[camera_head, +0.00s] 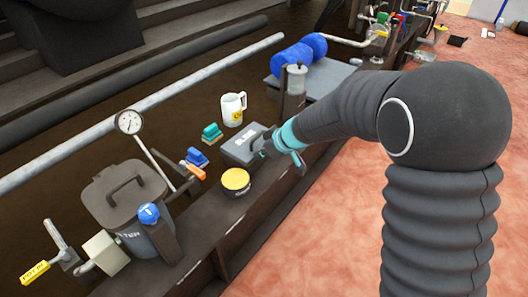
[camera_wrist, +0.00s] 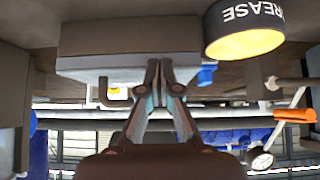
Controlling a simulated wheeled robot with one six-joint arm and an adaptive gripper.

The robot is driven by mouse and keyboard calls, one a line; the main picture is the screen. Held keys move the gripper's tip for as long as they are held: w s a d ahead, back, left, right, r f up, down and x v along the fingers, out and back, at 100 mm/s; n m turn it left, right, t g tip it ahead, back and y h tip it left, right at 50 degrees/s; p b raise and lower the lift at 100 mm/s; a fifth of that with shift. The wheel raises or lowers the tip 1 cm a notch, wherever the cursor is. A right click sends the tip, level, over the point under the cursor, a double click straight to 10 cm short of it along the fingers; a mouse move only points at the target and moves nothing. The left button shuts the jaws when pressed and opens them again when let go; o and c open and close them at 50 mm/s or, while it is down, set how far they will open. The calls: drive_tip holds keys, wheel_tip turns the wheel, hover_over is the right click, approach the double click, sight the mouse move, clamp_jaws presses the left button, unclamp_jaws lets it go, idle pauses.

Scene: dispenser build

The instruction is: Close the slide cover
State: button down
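A dark grey box with a lighter top plate, which looks like the slide cover (camera_head: 238,150), stands on the bench in the middle of the head view. Whether the cover is open or closed I cannot tell. My gripper (camera_head: 268,143) is at the right side of the box, level with its upper part. In the upside-down wrist view the box (camera_wrist: 125,35) is straight ahead, with its pale cover edge (camera_wrist: 90,68) beside the fingers. The two fingertips of my gripper (camera_wrist: 159,64) are together with nothing visible between them. Whether they touch the cover is unclear.
A yellow-topped grease tin (camera_head: 236,181) stands close in front of the box; it also shows in the wrist view (camera_wrist: 245,42). A lidded pot (camera_head: 125,200) stands left. Open floor lies right.

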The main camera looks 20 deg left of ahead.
drive_tip(key=shift+s+f, duration=0.25)
drive_tip(key=shift+f, duration=0.45)
wheel_tip(320, 180, up, 5)
drive_tip(key=p, duration=0.2)
drive_tip(key=s+d+f+m+g+h+b, duration=0.1)
drive_tip(key=s+d+m, duration=0.35)
drive_tip(key=d, duration=0.35)
drive_tip(key=s+d+f+m+g+h, duration=0.1)
drive_tip(key=s+d+f+m+g, duration=0.15)
drive_tip(key=s+d, duration=0.35)
drive_tip(key=s+d+r+m+t+h+p, duration=0.2)
drive_tip(key=s+d+r+p, duration=0.1)
drive_tip(key=d+r, duration=0.6)
drive_tip(key=s+d+r+m+t+h+p, duration=0.2)
drive_tip(key=s+d+r+m+p, duration=0.1)
drive_tip(key=d+r, duration=0.5)
drive_tip(key=s+d+r+m+t+h+p, duration=0.1)
drive_tip(key=s+d+r+m+t+p, duration=0.2)
drive_tip(key=d+r, duration=0.6)
drive_tip(key=shift+s+d+r+h+p, duration=0.3)
drive_tip(key=shift+s+d+h+p, duration=0.15)
drive_tip(key=shift+s+d, duration=0.75)
